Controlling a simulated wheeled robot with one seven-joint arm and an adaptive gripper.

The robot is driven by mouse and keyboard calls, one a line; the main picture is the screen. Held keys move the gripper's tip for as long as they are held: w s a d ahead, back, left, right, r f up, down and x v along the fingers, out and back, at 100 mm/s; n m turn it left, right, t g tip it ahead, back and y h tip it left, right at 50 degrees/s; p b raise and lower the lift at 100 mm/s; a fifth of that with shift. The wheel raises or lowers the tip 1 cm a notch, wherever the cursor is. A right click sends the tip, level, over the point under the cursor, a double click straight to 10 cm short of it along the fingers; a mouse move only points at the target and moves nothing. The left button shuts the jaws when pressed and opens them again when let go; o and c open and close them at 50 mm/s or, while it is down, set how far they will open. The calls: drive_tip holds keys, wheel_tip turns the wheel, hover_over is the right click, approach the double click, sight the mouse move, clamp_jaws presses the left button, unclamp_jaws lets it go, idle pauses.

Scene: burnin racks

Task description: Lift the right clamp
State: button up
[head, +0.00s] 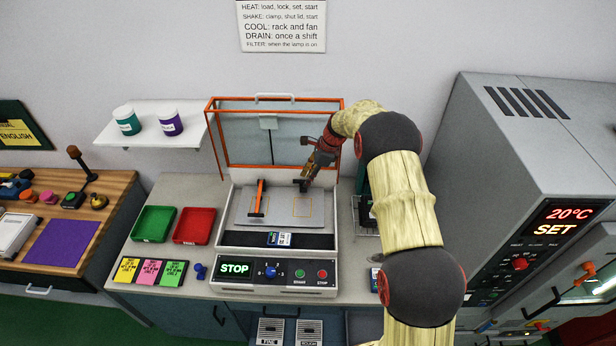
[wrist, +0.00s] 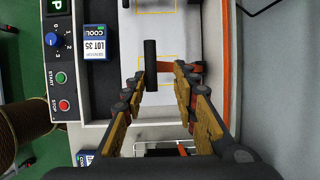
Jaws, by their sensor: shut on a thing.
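The shaker's right clamp shows in the wrist view as a black crossbar (wrist: 151,60) with a short orange arm (wrist: 194,68), partly hidden by my fingers. My gripper (wrist: 162,76) is shut on this clamp; the exact contact is hard to see. In the head view my gripper (head: 303,184) comes down from the right over the back of the plate and mostly hides the right clamp. The crossbar appears raised off the plate (head: 280,210). The left clamp (head: 260,195), orange with a black crossbar, lies low over the left side of the plate.
The shaker's orange-framed lid (head: 240,140) stands open behind the plate. A small COOL box (head: 279,239) sits at the shaker's front ledge. A green tray (head: 153,224) and a red tray (head: 194,226) are to the left. A large grey oven (head: 530,150) stands at right.

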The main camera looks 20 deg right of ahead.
drive_tip(key=shift+o, duration=0.5)
drive_tip(key=shift+w, duration=0.2)
drive_tip(key=shift+o, duration=0.3)
drive_tip(key=shift+s+r, duration=0.15)
drive_tip(key=shift+r, duration=0.05)
drive_tip(key=v, duration=1.2)
drive_tip(key=shift+r, duration=0.1)
